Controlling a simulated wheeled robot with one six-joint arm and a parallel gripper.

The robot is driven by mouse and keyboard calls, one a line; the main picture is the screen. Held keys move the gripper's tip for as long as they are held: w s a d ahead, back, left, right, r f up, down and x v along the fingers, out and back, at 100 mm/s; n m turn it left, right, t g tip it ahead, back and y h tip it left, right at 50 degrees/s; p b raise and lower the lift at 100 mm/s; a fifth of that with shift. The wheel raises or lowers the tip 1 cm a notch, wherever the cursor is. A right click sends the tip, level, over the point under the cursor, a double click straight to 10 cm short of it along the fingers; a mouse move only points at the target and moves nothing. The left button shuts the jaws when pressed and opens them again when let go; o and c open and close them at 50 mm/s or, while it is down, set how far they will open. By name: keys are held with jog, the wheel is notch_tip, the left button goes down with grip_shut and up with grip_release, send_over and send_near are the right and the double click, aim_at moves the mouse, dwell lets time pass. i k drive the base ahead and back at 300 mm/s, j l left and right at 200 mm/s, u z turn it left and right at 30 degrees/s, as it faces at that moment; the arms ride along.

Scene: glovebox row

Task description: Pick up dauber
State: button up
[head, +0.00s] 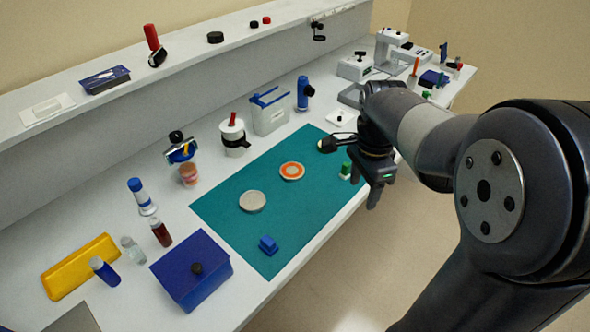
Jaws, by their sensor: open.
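I cannot tell for sure which item is the dauber. My gripper (375,197) is open and points down near the front edge of the bench, to the right of the green-topped piece. I see nothing between its fingers, though they partly overlap in this view.
On the mat lie a grey disc (252,201), an orange-ringed disc (292,171) and a blue block (268,245). A blue box (191,268), yellow case (81,266) and several bottles crowd the left. A raised shelf (185,57) runs behind. Open floor lies in front.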

aim_at(345, 175)
jog(key=i+l+u, duration=0.35)
jog(key=l+u, duration=0.15)
jog(key=i+l+u, duration=0.1)
jog(key=l+u, duration=0.15)
jog(key=l, duration=0.15)
jog(key=i+l+u, duration=0.1)
jog(key=l+u, duration=0.15)
jog(key=l, duration=0.1)
